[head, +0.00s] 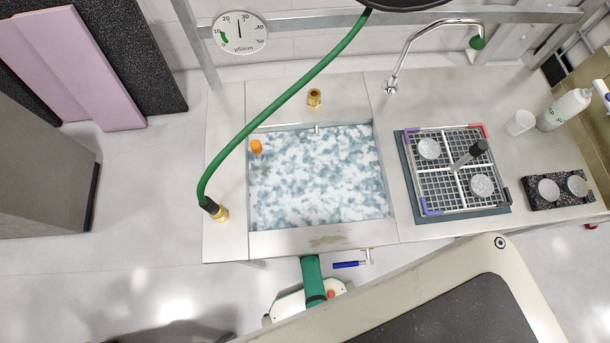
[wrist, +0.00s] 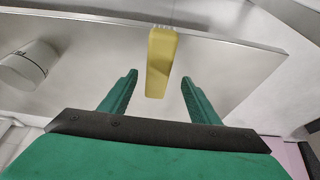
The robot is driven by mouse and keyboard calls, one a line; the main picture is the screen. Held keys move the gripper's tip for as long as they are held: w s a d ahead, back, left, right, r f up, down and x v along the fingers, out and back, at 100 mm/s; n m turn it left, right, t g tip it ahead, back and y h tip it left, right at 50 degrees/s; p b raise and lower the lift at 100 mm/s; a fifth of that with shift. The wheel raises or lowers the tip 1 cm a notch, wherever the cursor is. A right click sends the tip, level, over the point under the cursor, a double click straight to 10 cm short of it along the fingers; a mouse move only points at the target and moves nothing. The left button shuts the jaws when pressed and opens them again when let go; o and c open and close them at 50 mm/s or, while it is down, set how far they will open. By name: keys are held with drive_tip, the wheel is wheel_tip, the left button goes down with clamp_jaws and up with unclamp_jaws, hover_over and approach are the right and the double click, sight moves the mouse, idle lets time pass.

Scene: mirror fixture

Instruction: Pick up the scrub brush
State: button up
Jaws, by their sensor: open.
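A yellow, block-shaped handle (wrist: 161,62) shows in the wrist view, with a thin pale fringe at its far end; it looks like the scrub brush. It lies against a grey metal surface. My gripper (wrist: 158,77) is open, with one green finger on each side of the yellow handle's near end in the picture. Gaps show between the handle and both fingers, and nothing is held. I cannot tell the depth between fingertips and handle. I cannot make out the yellow handle in the head view, nor my gripper's fingers.
The head view shows a steel counter (head: 226,243) with a basin of foamy water (head: 318,180), a green hose (head: 285,95), a tap (head: 400,60) and a rack (head: 445,190) holding round pieces. A white cylinder (wrist: 28,65) is left in the wrist view.

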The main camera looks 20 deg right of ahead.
drive_tip(key=x, duration=0.3)
drive_tip(key=shift+w+d, duration=0.1)
drive_tip(key=shift+d, duration=0.2)
drive_tip(key=shift+x, duration=1)
drive_tip(key=shift+a, duration=0.1)
drive_tip(key=c, duration=1.2)
